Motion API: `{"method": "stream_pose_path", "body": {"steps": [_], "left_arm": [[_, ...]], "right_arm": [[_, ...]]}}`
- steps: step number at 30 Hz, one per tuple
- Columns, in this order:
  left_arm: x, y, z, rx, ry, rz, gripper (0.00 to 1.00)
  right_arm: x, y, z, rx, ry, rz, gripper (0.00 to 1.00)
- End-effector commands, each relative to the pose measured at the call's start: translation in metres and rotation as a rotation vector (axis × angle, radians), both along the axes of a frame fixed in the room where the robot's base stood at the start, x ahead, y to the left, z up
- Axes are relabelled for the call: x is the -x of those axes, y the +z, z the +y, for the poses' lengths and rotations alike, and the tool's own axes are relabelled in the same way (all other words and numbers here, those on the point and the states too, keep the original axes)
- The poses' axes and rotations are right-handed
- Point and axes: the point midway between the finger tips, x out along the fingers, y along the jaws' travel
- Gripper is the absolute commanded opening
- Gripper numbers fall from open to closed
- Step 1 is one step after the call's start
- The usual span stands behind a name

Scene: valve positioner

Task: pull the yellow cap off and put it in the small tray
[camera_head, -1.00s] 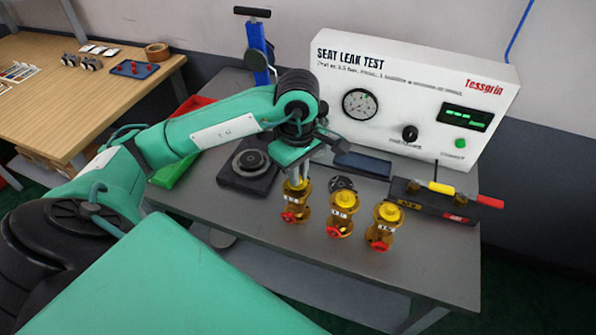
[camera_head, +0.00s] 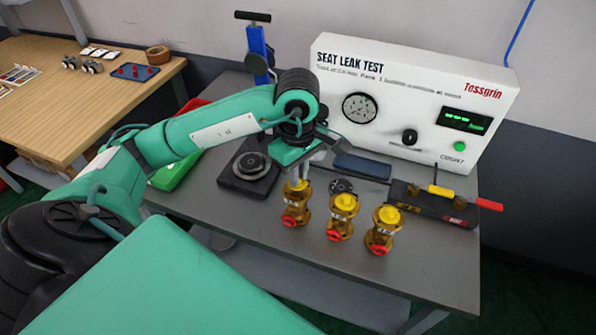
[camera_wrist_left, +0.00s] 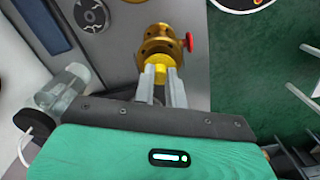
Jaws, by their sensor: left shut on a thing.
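Three brass valves with red handwheels stand in a row on the grey bench. The left valve (camera_head: 295,208) has a yellow cap (camera_head: 297,186) on top. My left gripper (camera_head: 299,175) points down over this valve and is shut on its cap. In the left wrist view the yellow cap (camera_wrist_left: 160,63) sits between the two fingertips (camera_wrist_left: 160,75), against the brass valve body (camera_wrist_left: 163,42). The middle valve (camera_head: 342,217) and right valve (camera_head: 383,232) also have yellow tops. A small dark blue-grey tray (camera_head: 362,166) lies behind the valves. My right gripper is not in view.
A white seat leak test panel (camera_head: 415,100) stands at the back. A black fixture with a yellow and red handle (camera_head: 440,205) is at the right. A black round-topped base (camera_head: 250,170) is left of the valves. The bench front is clear.

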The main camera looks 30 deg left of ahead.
Motion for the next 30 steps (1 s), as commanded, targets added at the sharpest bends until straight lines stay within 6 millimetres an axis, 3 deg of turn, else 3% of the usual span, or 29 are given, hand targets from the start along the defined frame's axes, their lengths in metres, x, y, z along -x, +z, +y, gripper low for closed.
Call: {"method": "stream_pose_path", "body": {"steps": [18, 30], "left_arm": [[0.0, 0.037, 0.0, -0.001, -0.001, -0.001, 0.0], [-0.001, 0.039, 0.0, 0.0, -0.001, 0.0, 0.0]], "right_arm": [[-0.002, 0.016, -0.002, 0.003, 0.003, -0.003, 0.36], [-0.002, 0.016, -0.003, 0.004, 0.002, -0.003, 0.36]]}}
